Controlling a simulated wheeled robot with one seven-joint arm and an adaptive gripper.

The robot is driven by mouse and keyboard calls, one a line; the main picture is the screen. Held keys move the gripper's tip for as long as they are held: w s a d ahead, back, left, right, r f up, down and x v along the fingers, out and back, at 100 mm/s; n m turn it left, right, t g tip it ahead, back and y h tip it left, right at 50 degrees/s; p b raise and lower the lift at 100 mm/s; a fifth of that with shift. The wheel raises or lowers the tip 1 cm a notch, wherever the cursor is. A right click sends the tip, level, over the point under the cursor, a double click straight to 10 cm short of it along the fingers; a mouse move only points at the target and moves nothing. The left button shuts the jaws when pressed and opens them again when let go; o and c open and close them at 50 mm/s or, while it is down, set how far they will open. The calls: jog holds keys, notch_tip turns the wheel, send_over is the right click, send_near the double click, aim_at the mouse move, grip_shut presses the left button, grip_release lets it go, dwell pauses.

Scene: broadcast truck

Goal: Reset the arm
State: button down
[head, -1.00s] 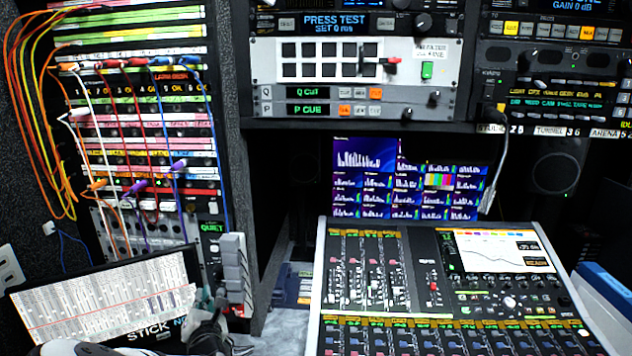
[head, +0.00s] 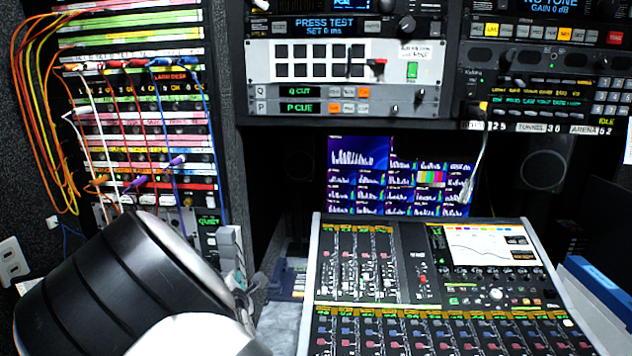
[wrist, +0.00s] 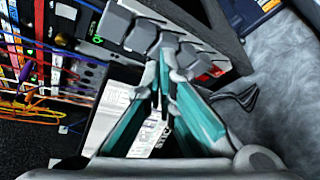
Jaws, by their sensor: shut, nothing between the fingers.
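My gripper (wrist: 166,62) is shut and empty in the wrist view, its two teal-padded fingers meeting at the tips. The tips are close to a row of grey blocks (wrist: 150,30) at the rack's lower edge; I cannot tell whether they touch. The grey blocks also show in the head view (head: 229,258). In the head view my dark arm fills the lower left and hides most of the gripper; only a small teal bit shows beside the grey blocks.
A patch rack (head: 140,120) with colored cables hanging in front stands at the left. A mixing console (head: 420,290) fills the lower right, with a monitor (head: 400,180) behind it. Equipment racks (head: 345,60) line the top.

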jog(key=s+d+r+m+g+h, duration=0.1)
jog(key=s+d+r+m+g, duration=0.25)
jog(key=d+r+m, duration=0.65)
jog(key=s+d+r+m+g, duration=0.2)
jog(key=s+d+r+m, duration=0.25)
jog(key=d, duration=0.85)
jog(key=s+d+r+m+g+h, duration=0.1)
jog(key=s+d+m, duration=0.3)
jog(key=s, duration=0.5)
jog(key=s+d+r+m+g+h+b, duration=0.1)
jog(key=s+d+r+m, duration=0.2)
jog(key=s+d, duration=0.4)
jog(key=s+d+r+m+g, duration=0.1)
jog(key=s+d+m, duration=0.4)
jog(key=s, duration=0.6)
jog(key=shift+s+d+r+m+h, duration=0.2)
jog(key=shift+s+r+m+h, duration=0.2)
jog(key=shift+r, duration=0.2)
jog(key=shift+d, duration=0.1)
